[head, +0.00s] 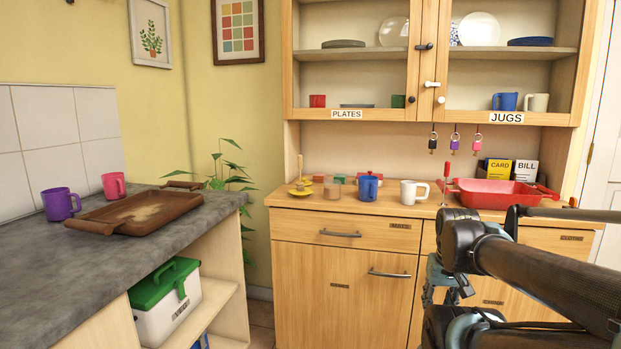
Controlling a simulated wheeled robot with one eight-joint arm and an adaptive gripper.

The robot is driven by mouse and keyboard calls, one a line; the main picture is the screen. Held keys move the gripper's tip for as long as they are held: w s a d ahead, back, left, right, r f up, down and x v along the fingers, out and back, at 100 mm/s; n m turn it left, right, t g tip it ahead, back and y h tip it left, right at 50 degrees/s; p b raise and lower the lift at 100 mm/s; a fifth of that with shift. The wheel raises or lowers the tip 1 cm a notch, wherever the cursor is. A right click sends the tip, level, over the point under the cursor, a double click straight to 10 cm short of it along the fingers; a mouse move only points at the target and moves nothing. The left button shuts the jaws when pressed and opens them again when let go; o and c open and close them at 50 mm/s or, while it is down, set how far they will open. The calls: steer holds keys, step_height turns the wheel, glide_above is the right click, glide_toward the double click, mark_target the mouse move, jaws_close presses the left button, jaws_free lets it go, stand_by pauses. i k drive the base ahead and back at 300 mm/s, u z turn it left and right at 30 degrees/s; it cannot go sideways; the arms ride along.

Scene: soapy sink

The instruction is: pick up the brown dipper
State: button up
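A thin brown upright stick (300,164), which looks like the brown dipper, stands at the left end of the wooden dresser top, by a small yellow dish (300,191). Its lower end is too small to make out. My arm reaches in from the right edge in front of the dresser. What seems to be my gripper (440,284) hangs at its end, well to the right of the stick and nearer to me. Its fingers are not clear, so I cannot tell whether it is open or shut.
Near the stick are small blocks (340,178), a blue mug (368,188) and a white mug (412,191). A red tray (495,194) and a red upright stick (446,172) are farther right. A brown tray (175,205) lies on the grey counter at left.

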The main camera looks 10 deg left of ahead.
mark_target(300, 185)
steer(key=u, duration=0.25)
steer(key=i, duration=0.85)
steer(key=u, duration=0.3)
